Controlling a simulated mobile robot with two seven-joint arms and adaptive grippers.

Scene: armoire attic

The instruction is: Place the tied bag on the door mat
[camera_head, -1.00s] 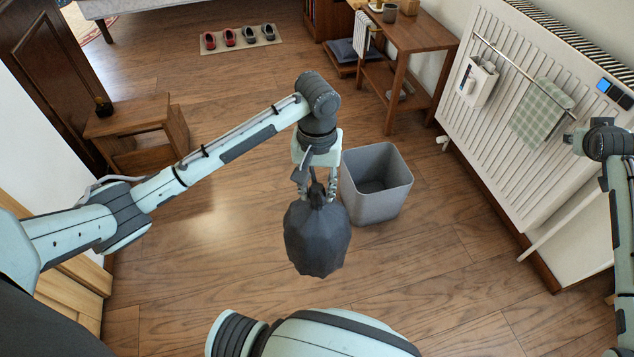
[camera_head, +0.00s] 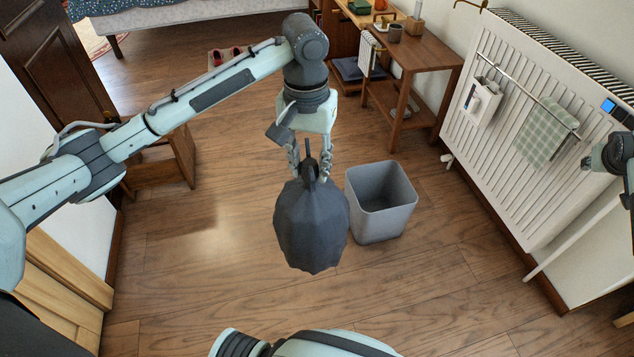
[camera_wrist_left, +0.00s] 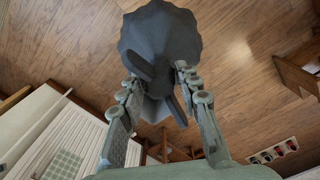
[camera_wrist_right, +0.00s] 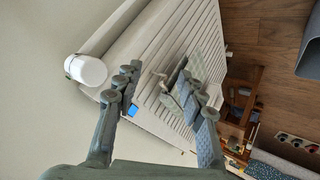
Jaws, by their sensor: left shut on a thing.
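The dark grey tied bag (camera_head: 311,228) hangs upright from my left gripper (camera_head: 308,172), whose fingers are shut on its knotted top. No plain door mat is clear in view; a small tan mat with shoes (camera_head: 214,66) is mostly hidden behind my left arm.
An open grey bin (camera_head: 383,230) stands on the wood floor beside the bag. A wooden table (camera_head: 430,62) is at the back right and a white radiator (camera_head: 545,130) at the right. A small wooden stool (camera_head: 160,172) stands left. The centre-left floor is free.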

